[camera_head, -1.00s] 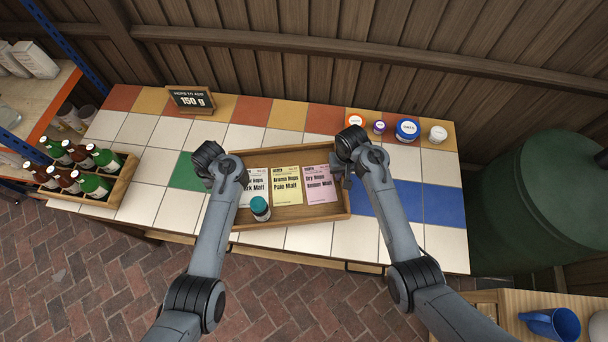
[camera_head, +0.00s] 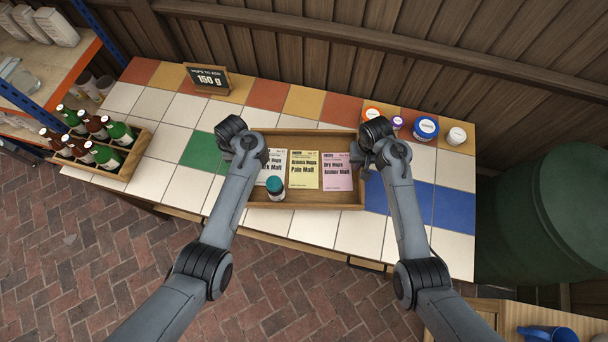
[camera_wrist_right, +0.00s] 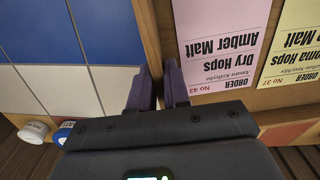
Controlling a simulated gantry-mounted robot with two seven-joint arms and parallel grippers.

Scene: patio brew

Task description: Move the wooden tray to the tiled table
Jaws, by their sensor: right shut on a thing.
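The wooden tray (camera_head: 315,200) is over the middle of the tiled table (camera_head: 310,229); I cannot tell whether it touches the tiles. It holds a white, a yellow and a pink order card and a small teal-capped bottle (camera_head: 275,188). My right gripper (camera_head: 357,160) is shut on the tray's right wall, which shows between the fingers in the right wrist view (camera_wrist_right: 157,88). My left gripper (camera_head: 243,158) is at the tray's left wall. Its fingers are hidden under the wrist, so its grip does not show.
A bottle crate (camera_head: 125,165) stands at the table's left end. A "150 g" sign (camera_head: 207,79) stands at the back left. Several small tubs, one with a blue lid (camera_head: 426,127), stand at the back right. A green barrel (camera_head: 550,210) is beyond the right end.

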